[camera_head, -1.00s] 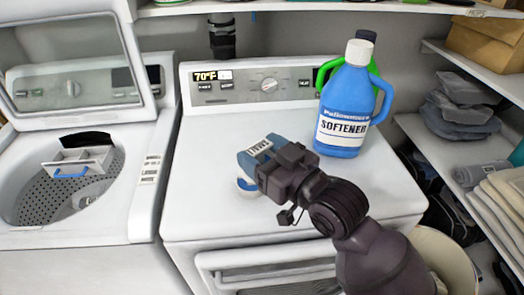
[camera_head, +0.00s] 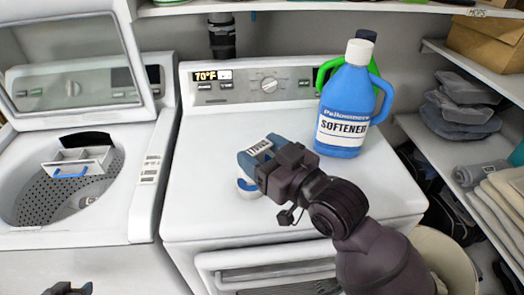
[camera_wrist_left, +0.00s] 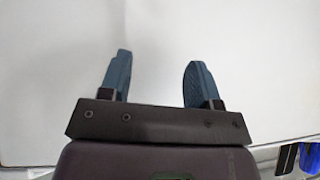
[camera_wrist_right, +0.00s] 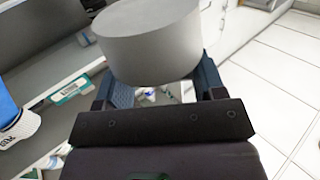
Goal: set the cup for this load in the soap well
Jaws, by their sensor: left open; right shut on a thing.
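My right gripper (camera_head: 262,165) is over the white dryer top, shut on a pale round cup (camera_wrist_right: 150,42). The cup fills the space between the fingers in the right wrist view. In the head view a white and blue part (camera_head: 247,190) shows below the fingers, and a white label with dark letters, too small to read surely, shows beside them. I cannot tell if the cup touches the dryer top. My left gripper (camera_wrist_left: 155,80) is open and empty; its tip (camera_head: 68,288) shows at the bottom left. The open washer has a compartmented white tray (camera_head: 80,160) with a blue front piece.
A blue softener bottle (camera_head: 343,105) stands on the dryer top (camera_head: 200,200), with a green-handled bottle behind it. Shelves with folded cloths (camera_head: 462,105) are at the right. The washer lid (camera_head: 70,60) is raised. The dryer top's left half is clear.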

